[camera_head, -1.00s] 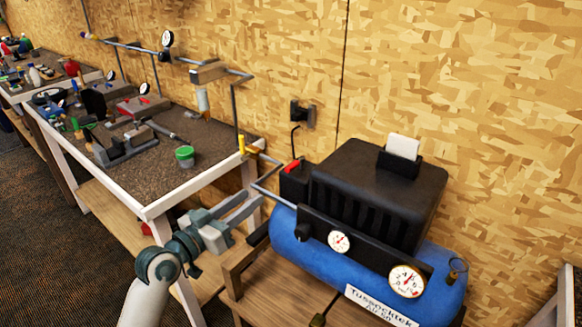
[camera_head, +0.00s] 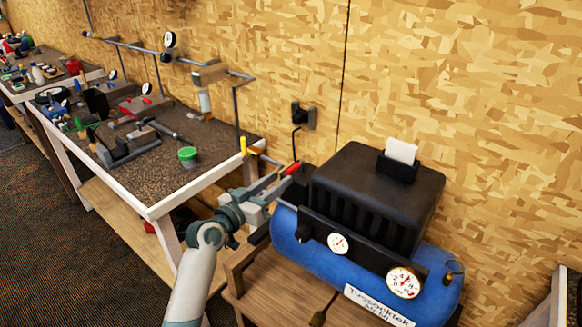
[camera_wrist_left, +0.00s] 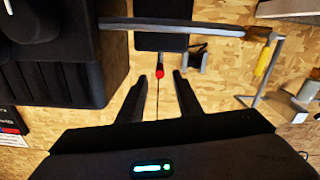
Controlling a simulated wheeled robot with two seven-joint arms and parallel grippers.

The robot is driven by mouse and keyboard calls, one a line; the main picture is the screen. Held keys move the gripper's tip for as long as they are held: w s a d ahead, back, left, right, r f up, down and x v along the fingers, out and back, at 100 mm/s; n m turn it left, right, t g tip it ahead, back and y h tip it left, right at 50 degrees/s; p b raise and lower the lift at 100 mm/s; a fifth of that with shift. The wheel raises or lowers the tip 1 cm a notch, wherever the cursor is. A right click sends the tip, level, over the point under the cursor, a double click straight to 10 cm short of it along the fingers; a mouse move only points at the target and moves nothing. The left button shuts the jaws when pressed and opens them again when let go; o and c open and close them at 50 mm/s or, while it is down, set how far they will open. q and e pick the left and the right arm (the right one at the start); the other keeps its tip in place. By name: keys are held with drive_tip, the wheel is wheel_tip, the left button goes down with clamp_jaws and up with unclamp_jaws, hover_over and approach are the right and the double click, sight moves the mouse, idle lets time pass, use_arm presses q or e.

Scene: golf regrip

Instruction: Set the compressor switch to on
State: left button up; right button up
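The blue compressor (camera_head: 345,250) with a black housing (camera_head: 375,190) stands on a wooden cart. Its red switch (camera_head: 292,168) sits on a black box at the housing's left end, and also shows in the left wrist view (camera_wrist_left: 160,71). My left gripper (camera_head: 282,182) reaches in from the lower left, with its fingertips close to the switch. In the left wrist view, its two fingers (camera_wrist_left: 162,84) are apart and empty. The red tip shows between and just beyond them; I cannot tell whether they touch it. My right gripper is not in view. The switch's setting is unclear.
A workbench (camera_head: 150,212) with tools and a green-lidded jar (camera_head: 187,157) stands to the left. A pipe with a yellow handle (camera_head: 244,146) runs near my gripper. A wall outlet (camera_head: 303,115) is behind the compressor. Two gauges (camera_head: 337,243) face front.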

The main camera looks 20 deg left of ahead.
sight(291, 168)
use_arm(q)
drive_tip(key=p+x, duration=0.1)
drive_tip(key=x, duration=0.5)
drive_tip(key=shift+w+d, duration=0.1)
drive_tip(key=shift+w, duration=0.2)
clamp_jaws()
